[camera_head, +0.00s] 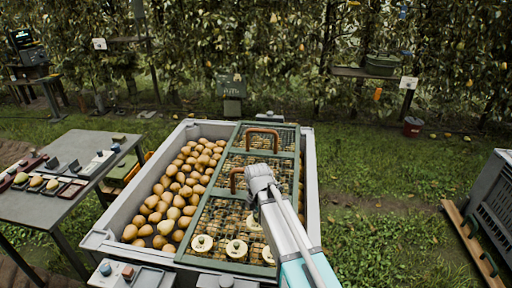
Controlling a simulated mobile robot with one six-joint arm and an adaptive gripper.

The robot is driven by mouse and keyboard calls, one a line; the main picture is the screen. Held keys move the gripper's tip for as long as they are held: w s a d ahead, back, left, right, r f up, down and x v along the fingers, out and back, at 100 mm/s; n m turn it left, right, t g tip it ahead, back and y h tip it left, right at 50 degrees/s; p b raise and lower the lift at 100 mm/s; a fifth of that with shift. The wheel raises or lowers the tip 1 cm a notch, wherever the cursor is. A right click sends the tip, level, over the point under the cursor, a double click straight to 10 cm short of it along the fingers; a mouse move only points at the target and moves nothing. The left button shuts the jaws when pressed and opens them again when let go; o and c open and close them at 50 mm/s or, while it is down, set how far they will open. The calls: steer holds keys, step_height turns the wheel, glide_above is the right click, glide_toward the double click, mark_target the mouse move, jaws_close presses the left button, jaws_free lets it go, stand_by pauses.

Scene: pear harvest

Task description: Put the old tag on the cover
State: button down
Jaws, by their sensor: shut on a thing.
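The cover (207,203) is a green frame with wire mesh and two brown handles. It lies over the right part of a large grey crate of pears. The end of my arm, with my gripper (259,194), is over the right middle of the cover, just right of the nearer handle (237,178). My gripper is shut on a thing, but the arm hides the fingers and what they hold. I cannot make out the old tag for sure. Several cream round discs (237,249) with small knobs are at the cover's near end.
The grey crate (312,178) holds many pears, bare on its left side. A grey table (35,204) with small trays stands left. Another grey crate (496,195) is at the right edge. Grass between the crates is mostly clear. Fruit trees and a shelf (362,73) stand behind.

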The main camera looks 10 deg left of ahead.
steer(key=w+d+f+b, duration=0.1)
steer(key=w+f+b, duration=0.2)
steer(key=w, duration=0.1)
steer(key=w+f+b, duration=0.3)
steer(key=w, duration=0.1)
steer(key=w+d+f+b, duration=0.1)
steer(key=w+f+b, duration=0.2)
steer(key=w, duration=0.2)
steer(key=shift+d, duration=0.35)
steer(key=shift+f, duration=0.1)
steer(key=shift+w+f+b, duration=0.4)
steer(key=shift+f+b, duration=0.35)
steer(key=shift+b, duration=0.05)
steer(key=shift+f+b, duration=1.2)
steer(key=shift+b, duration=0.05)
steer(key=shift+f, duration=0.2)
steer(key=shift+c, duration=2.2)
jaws_free()
steer(key=shift+r, duration=0.1)
